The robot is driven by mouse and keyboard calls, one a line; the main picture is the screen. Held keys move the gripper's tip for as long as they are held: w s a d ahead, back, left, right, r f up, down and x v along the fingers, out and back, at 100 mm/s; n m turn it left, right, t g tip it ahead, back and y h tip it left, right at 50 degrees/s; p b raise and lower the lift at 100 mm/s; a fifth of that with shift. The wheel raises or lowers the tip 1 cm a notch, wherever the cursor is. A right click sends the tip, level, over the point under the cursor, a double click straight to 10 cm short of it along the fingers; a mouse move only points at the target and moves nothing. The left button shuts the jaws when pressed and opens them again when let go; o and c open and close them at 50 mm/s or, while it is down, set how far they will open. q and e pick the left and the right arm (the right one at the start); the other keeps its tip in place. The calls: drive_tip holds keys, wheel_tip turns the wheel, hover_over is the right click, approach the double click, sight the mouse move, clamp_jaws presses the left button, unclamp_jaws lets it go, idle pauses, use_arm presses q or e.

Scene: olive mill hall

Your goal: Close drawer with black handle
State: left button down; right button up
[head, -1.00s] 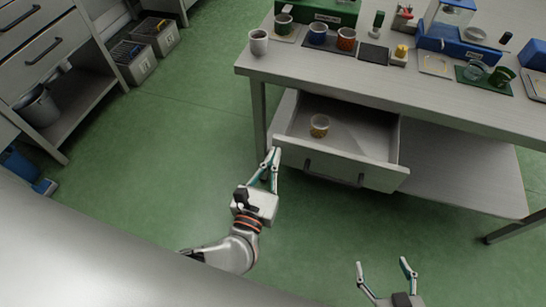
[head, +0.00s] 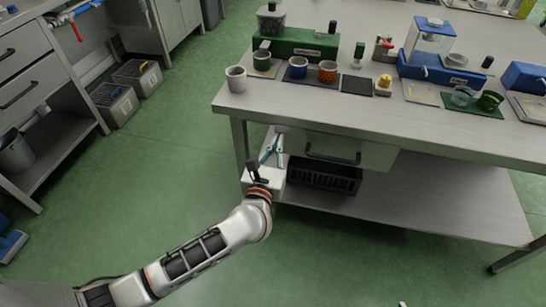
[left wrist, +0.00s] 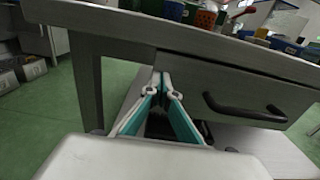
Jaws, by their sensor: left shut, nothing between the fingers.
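The drawer (head: 378,157) sits under the left part of the workbench, its grey front close under the tabletop edge and its inside hidden. Its black handle (head: 333,157) is a bar across the front. In the left wrist view the drawer front (left wrist: 225,78) and black handle (left wrist: 245,112) are to the right of the fingers. My left gripper (head: 272,143) is shut and empty at the left end of the drawer front; its fingertips (left wrist: 162,76) show there too. I cannot tell whether they touch it. Only a speck of my right gripper (head: 402,304) shows at the bottom edge.
The workbench top (head: 300,104) holds cups, a green device (head: 300,46) and a blue device (head: 440,70). A black crate (head: 325,178) stands on the lower shelf (head: 440,195) below the drawer. A bench leg (head: 240,150) is close by my left gripper. Green floor in front is clear.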

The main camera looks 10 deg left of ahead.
use_arm(q)
drive_tip(key=shift+w+r, duration=0.15)
drive_tip(key=shift+w, duration=1.05)
use_arm(e)
drive_tip(key=shift+a+r, duration=0.1)
drive_tip(key=shift+r, duration=0.1)
use_arm(q)
drive_tip(key=shift+r, duration=0.1)
use_arm(e)
drive_tip(key=shift+f, duration=0.1)
